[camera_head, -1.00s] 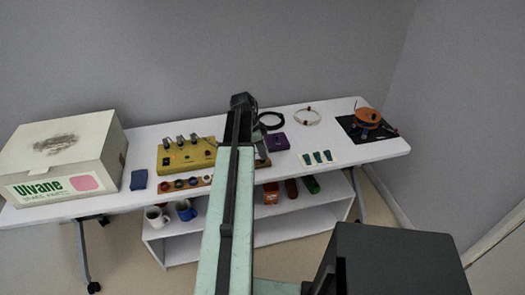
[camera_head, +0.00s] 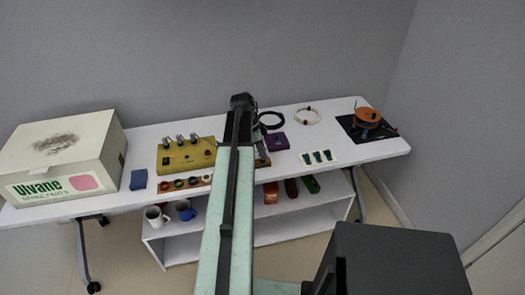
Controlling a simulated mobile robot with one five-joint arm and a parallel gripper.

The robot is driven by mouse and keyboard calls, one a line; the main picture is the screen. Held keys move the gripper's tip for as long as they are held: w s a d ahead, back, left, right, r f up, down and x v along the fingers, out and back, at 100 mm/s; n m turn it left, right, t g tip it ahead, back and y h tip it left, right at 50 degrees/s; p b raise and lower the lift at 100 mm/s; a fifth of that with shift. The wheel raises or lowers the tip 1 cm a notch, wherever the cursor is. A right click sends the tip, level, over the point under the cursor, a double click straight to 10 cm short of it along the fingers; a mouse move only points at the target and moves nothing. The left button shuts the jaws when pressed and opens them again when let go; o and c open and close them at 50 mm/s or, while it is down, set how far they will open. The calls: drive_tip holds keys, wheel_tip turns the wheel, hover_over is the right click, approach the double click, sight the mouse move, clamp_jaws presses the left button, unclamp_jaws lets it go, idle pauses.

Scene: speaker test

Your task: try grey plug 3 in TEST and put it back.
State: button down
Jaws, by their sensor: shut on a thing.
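A yellow panel (camera_head: 200,161) lies on the white table left of my arm, with several grey plug-like pieces (camera_head: 181,141) standing along its back edge. I cannot read any numbers or the word TEST. My gripper (camera_head: 261,152) shows only in part, just right of my arm, low over a small brown piece (camera_head: 264,163). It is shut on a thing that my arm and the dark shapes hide. I cannot tell whether that thing touches the brown piece.
A purple block (camera_head: 278,142) and a black cable ring (camera_head: 271,119) are close right of my gripper. Coloured rings on a wooden strip (camera_head: 208,180) lie before the panel. A large carton (camera_head: 108,150) stands left. An orange reel (camera_head: 367,115) stands right.

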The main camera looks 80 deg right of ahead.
drive_tip(key=shift+f+b, duration=0.75)
drive_tip(key=shift+f, duration=0.05)
drive_tip(key=c, duration=1)
unclamp_jaws()
wheel_tip(320, 180, up, 8)
drive_tip(key=p, duration=0.7)
drive_tip(key=shift+f+p, duration=0.15)
drive_tip(key=shift+p, duration=0.2)
drive_tip(key=shift+f, duration=0.1)
